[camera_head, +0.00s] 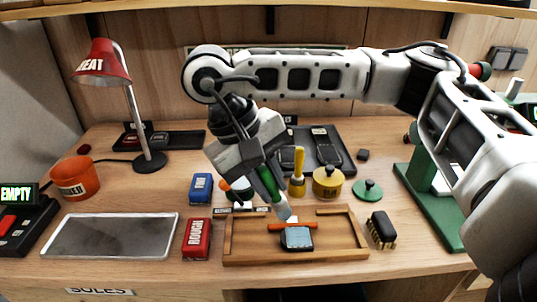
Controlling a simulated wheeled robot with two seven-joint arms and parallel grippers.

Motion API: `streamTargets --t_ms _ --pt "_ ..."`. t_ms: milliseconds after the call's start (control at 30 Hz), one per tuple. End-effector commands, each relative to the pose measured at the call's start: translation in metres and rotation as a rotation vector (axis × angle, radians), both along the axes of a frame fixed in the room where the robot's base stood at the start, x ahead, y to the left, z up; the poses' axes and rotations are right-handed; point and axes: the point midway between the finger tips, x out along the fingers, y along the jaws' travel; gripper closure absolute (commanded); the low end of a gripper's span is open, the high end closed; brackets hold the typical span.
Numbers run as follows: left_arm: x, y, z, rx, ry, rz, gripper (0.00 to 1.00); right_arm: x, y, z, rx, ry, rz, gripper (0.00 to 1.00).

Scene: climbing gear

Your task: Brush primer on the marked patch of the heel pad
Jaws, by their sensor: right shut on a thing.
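My right gripper (262,172) comes down from above and is shut on a brush with a green handle (267,188). The brush slants down to the right, its pale tip (285,212) just above or touching the far edge of the work area; I cannot tell which. The dark blue-grey heel pad (297,239) lies in the wooden tray (345,252), with an orange-red strip (290,226) along its far side. No marked patch can be made out on the pad. A yellow pot with a knob (327,184) stands behind the tray. My left gripper is not in view.
A red ROUGH block (197,240) and a blue block (200,188) stand left of the tray. A yellow-handled tool (298,172) stands upright behind the tray. A glossy panel (110,235) lies left.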

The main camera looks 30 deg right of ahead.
Motion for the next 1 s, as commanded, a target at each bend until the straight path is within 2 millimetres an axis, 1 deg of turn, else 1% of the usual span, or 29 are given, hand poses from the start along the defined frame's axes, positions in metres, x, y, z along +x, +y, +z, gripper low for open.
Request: streamTargets --t_ms 33,100,200,300,867,967,1000 --pt "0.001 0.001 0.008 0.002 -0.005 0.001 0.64 0.000 0.000 0.010 0.000 0.000 0.000 1.00" --pt "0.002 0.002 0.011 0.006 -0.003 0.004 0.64 0.000 0.000 0.016 0.000 0.000 0.000 1.00" --pt "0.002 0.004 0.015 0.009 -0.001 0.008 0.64 0.000 0.000 0.024 0.000 0.000 0.000 1.00" --pt "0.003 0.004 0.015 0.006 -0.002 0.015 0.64 0.000 0.000 0.028 0.000 0.000 0.000 1.00" --pt "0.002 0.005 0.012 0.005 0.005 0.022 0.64 0.000 0.000 0.027 0.000 0.000 0.000 1.00" --pt "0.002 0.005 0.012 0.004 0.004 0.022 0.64 0.001 0.003 0.021 0.000 0.002 0.004 1.00" --pt "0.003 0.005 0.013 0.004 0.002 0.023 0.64 0.002 0.006 0.014 -0.001 0.005 0.007 1.00"
